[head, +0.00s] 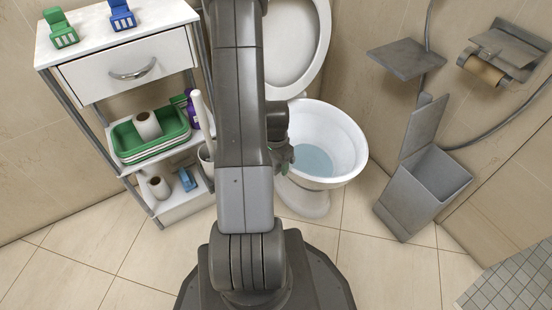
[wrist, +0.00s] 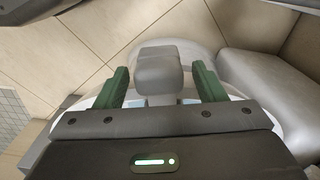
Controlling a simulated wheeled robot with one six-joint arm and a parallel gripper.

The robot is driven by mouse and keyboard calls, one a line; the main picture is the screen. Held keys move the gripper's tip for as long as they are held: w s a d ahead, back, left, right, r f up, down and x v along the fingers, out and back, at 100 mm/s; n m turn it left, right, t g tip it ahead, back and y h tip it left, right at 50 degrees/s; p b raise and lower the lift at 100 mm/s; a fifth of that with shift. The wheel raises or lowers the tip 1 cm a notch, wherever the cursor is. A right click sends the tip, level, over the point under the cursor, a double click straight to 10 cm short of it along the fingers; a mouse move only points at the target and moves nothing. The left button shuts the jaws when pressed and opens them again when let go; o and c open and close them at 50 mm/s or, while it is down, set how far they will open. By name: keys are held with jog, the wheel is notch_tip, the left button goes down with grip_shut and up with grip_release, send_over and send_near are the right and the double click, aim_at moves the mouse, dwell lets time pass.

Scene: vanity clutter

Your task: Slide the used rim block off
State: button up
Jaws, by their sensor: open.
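A grey block (wrist: 158,72), which looks like the used rim block, shows in the wrist view at the white rim of the toilet bowl (head: 345,145). My gripper (wrist: 160,68) is open, with one green finger on each side of the block and a visible gap on both sides. The block stands between the fingers and is not gripped. In the head view my gripper (head: 284,158) is at the left part of the bowl, and my arm hides much of that side. I cannot make out the block there.
An open grey bin (head: 425,190) stands right of the toilet. The raised lid (head: 284,90) is behind the bowl. A white cart (head: 120,45) at left carries a green rim block (head: 61,28) and a blue one (head: 121,14). Floor between toilet and bin is clear.

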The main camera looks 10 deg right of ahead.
jog(key=shift+c, duration=0.4)
jog(key=c, duration=1)
jog(key=shift+r+p, duration=2.15)
jog(key=shift+r, duration=0.85)
jog(key=shift+w, duration=0.1)
